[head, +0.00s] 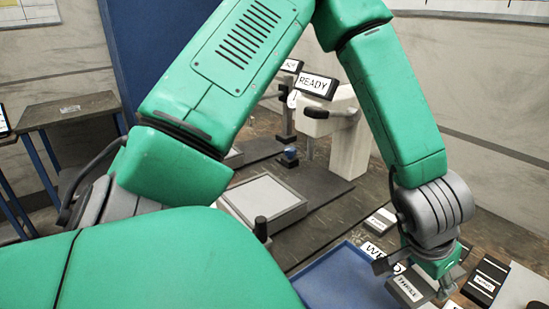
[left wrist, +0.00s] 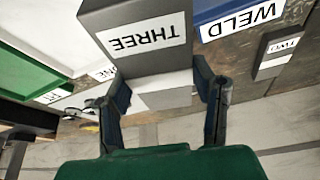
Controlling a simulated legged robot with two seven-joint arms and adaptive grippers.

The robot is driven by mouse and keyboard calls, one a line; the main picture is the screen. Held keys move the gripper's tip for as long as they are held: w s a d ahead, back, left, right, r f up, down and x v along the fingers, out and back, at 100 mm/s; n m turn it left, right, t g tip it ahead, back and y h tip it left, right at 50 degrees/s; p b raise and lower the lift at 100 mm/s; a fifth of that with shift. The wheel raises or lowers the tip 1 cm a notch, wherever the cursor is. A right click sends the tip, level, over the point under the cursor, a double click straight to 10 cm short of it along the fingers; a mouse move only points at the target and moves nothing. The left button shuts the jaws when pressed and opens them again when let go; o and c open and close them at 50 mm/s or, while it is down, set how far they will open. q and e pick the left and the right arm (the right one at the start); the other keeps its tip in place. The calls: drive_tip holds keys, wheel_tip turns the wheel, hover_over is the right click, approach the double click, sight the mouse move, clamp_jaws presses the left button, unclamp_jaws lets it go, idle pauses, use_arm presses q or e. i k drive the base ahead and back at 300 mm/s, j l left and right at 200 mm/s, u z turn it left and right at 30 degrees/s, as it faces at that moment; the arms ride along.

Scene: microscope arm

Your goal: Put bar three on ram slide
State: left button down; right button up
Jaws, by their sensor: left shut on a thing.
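Bar three (head: 407,290) is a grey block with a white label reading THREE, at the lower right of the head view. It fills the upper middle of the left wrist view (left wrist: 140,65), label upside down. My left gripper (head: 418,279) is shut on it, with one finger on each side in the left wrist view (left wrist: 165,90). I cannot tell whether the bar touches the surface below. No label names the ram slide; a flat pale plate (head: 262,199) in a dark frame sits before the machine with the READY sign (head: 315,85). My right gripper is out of view.
A blue tray (head: 340,285) with a WELD label lies left of the held bar. Other labelled bars (head: 484,283) lie to the right, and one (head: 380,220) behind. A black knob (head: 261,228) stands by the plate. My left arm hides much of the bench.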

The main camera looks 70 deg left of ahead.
sight(260, 197)
drive_tip(key=k+j+u, duration=0.6)
drive_tip(key=k+j, duration=0.2)
drive_tip(key=j, duration=0.1)
